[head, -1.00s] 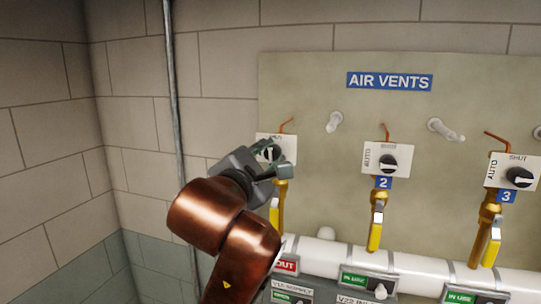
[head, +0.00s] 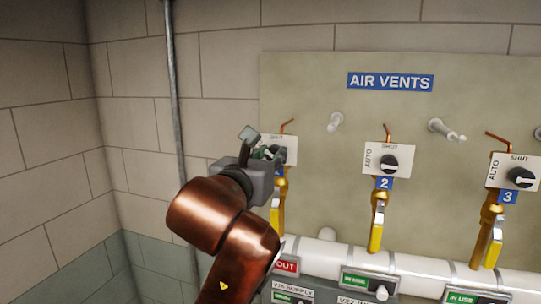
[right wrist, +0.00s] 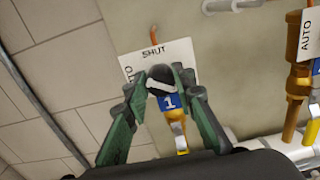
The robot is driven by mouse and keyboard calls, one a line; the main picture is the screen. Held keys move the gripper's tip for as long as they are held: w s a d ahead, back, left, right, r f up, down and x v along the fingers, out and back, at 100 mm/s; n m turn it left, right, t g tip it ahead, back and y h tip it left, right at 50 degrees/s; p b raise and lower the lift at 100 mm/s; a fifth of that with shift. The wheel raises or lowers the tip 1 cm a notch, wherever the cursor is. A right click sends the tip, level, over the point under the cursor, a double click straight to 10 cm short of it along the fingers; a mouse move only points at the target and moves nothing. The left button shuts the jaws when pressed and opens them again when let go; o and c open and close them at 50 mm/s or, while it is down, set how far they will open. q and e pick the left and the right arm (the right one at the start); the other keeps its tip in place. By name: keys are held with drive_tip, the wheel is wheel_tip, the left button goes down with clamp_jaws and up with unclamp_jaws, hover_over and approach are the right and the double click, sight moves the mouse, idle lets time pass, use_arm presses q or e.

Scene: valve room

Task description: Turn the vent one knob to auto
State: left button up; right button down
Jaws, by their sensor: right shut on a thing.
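The vent one knob (right wrist: 160,82) is a dark round knob with a light pointer bar, on a white plate (right wrist: 182,56) marked SHUT and AUTO, above a blue "1" label (right wrist: 170,102). In the right wrist view the bar lies tilted, not pointing straight at AUTO as far as I can see. My right gripper (right wrist: 164,84) has its green fingers shut on the knob, one on each side. In the head view my right gripper (head: 263,153) covers the knob and much of its plate (head: 288,150). My left gripper is not in view.
Vent two's knob (head: 388,164) and vent three's knob (head: 520,177) sit to the right on the same board under the AIR VENTS sign (head: 390,82). Yellow-handled valves and a white pipe (head: 414,268) run below. A grey vertical conduit (head: 176,130) stands left.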

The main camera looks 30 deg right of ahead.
drive_tip(key=n, duration=0.6)
drive_tip(key=shift+w+f+n, duration=0.1)
drive_tip(key=shift+f+n, duration=0.05)
drive_tip(key=shift+n, duration=0.15)
idle(0.5)
drive_tip(key=c, duration=1.6)
unclamp_jaws()
drive_tip(key=shift+a, duration=0.15)
drive_tip(key=v, duration=1.2)
drive_tip(key=shift+w, duration=0.15)
